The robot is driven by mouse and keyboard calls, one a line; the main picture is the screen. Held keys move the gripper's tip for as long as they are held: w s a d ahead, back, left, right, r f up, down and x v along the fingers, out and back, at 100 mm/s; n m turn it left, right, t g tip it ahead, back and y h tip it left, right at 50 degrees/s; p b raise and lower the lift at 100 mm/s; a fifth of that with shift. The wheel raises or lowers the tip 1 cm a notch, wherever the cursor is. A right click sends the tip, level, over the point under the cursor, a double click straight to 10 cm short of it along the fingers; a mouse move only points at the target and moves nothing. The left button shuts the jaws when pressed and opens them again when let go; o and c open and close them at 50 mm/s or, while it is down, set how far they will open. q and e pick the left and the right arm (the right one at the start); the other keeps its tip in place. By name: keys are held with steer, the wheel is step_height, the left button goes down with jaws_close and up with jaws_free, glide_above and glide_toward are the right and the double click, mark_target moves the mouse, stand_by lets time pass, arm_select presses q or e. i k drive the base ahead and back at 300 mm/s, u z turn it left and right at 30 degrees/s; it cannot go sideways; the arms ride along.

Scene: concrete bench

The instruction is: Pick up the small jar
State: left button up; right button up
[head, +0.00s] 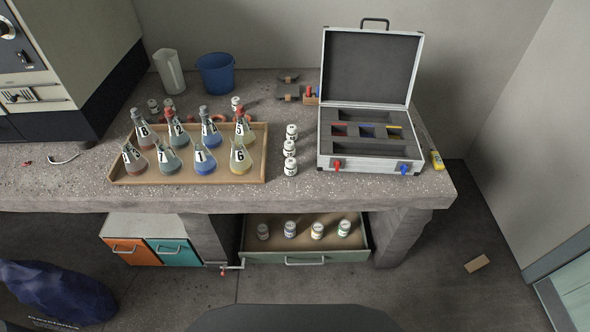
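Several small white-labelled jars are in view. Three stand in a column on the bench between the wooden tray and the open case: a back one (291,132), a middle one (289,148) and a front one (291,167). Another jar (236,103) stands behind the tray, and more are at the back left behind the flasks (153,106). Several more jars stand in a row in the open drawer (250,246) under the bench, such as one with a green label (344,228). Which jar the task means cannot be told. Neither of my grippers is in view.
The wooden tray (190,181) holds several numbered flasks. A silver case (385,162) stands open with a foam insert. A blue bucket (216,74) and a clear jug (169,72) stand at the back. The drawer juts out below the bench edge. The front strip of bench is clear.

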mark_target(290, 168)
steer(key=k, duration=1.25)
steer(key=z, duration=0.7)
steer(key=i, duration=0.5)
steer(key=z, duration=1)
steer(key=i, duration=0.95)
steer(key=u, duration=0.7)
steer(key=i, duration=0.85)
steer(key=u, duration=1)
